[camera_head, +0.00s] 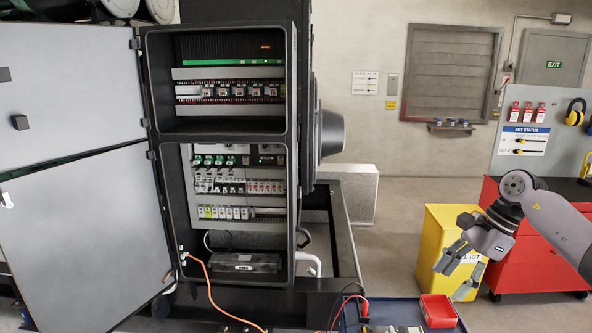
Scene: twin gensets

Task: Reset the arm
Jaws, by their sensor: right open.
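My right arm (548,215) comes in from the right side of the head view. Its gripper (456,279) is open, tilted down to the left, with nothing between its fingers. It shows in front of the yellow spill kit bin (432,240) and the red tool cabinet (535,262). My left arm and gripper are not in view.
An open electrical cabinet (292,180) stands at the centre left, its two grey doors (70,90) swung left. An orange cable (207,285) hangs from it. A red tray (438,311) sits on a blue-edged surface at the bottom. Floor behind is clear.

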